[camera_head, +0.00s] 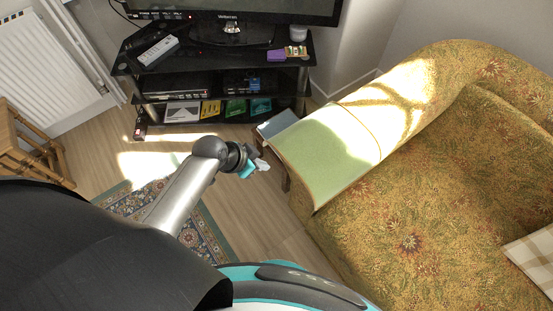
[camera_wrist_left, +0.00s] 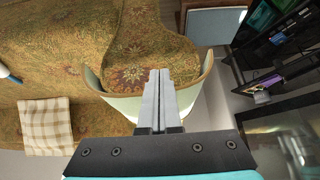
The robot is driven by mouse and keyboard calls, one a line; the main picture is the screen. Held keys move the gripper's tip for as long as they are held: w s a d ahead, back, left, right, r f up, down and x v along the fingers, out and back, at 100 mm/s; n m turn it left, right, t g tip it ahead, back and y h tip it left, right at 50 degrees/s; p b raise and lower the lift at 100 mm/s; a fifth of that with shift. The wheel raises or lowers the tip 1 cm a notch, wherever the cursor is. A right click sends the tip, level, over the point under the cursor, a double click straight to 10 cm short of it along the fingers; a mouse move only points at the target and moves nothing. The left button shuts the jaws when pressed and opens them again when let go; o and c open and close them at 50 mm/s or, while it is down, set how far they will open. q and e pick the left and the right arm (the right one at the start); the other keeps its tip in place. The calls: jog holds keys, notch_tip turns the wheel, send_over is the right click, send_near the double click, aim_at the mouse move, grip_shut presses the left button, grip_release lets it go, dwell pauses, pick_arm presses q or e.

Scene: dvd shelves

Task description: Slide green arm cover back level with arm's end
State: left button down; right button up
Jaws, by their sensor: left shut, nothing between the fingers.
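The pale green arm cover (camera_head: 318,155) lies over the front part of the floral sofa's arm (camera_head: 400,85), partly in bright sunlight. In the left wrist view, the cover (camera_wrist_left: 123,106) shows as a pale curved band around the arm's patterned front end (camera_wrist_left: 150,48). Its rim seems to stand out past that end. My left gripper (camera_head: 259,166) is in front of the arm's end, left of the cover in the head view. In the wrist view, its fingers (camera_wrist_left: 159,72) are together and empty, overlapping the cover's band. I cannot tell whether they touch it. My right gripper is not in view.
A black TV stand (camera_head: 215,85) with shelves stands at the back. A blue-topped stool (camera_head: 277,124) is beside the arm's end. A patterned rug (camera_head: 205,235) lies on the wooden floor. A checked cushion (camera_head: 532,258) is on the sofa seat. Some floor is free before the arm.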

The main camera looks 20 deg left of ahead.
aim_at(286, 154)
pick_arm(q)
jog(key=w+d, duration=0.1)
jog(key=w+d+f, duration=0.1)
jog(key=w+d+b, duration=0.1)
jog(key=w, duration=0.1)
jog(key=shift+f, duration=0.25)
jog(key=shift+w+d, duration=0.9)
jog(key=shift+w, duration=0.2)
jog(key=shift+s, duration=0.15)
